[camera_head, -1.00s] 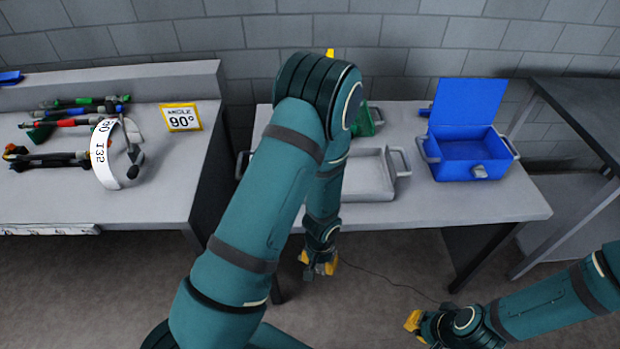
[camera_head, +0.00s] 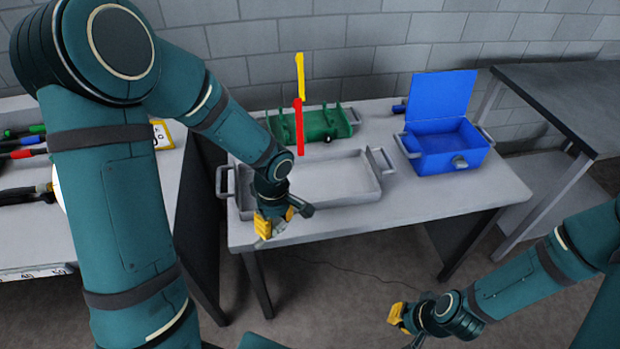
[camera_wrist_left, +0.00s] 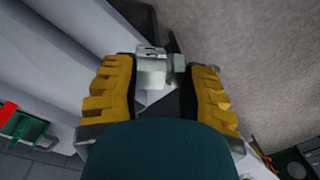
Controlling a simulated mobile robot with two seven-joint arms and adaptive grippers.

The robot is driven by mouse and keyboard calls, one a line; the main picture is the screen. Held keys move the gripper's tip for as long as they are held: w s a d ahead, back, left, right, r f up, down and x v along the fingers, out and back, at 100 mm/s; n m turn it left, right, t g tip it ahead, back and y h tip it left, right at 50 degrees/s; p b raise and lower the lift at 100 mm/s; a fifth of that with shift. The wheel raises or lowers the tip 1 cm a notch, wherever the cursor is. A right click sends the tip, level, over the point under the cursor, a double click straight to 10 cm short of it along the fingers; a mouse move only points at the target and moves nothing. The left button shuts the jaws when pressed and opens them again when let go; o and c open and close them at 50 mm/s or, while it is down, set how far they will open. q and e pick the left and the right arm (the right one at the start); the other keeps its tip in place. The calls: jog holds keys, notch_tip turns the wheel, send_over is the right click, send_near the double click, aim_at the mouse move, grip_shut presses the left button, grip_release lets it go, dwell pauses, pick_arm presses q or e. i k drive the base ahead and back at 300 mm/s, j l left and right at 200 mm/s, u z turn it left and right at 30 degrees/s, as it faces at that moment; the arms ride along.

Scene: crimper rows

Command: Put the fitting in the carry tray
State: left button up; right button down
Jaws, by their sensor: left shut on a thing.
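A grey metal fitting (camera_head: 301,206) is held in my left gripper (camera_head: 268,224); it also shows between the two yellow fingers in the left wrist view (camera_wrist_left: 153,68). The fingers are shut on it. The gripper hangs at the front edge of the middle table, just in front of the grey carry tray (camera_head: 340,180). The tray is shallow with a handle at each end, and its visible floor is empty. My left forearm and wrist hide its front left part. My right gripper (camera_head: 398,316) is low at the right, away from the table; its finger opening is unclear.
A green rack (camera_head: 325,125) stands behind the tray, with a red and yellow upright bar (camera_head: 299,110) before it. An open blue box (camera_head: 447,145) stands to the right. The left bench holds tools, partly hidden by my arm. The table's front right is clear.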

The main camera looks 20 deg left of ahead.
aim_at(306, 187)
jog(key=i, duration=0.85)
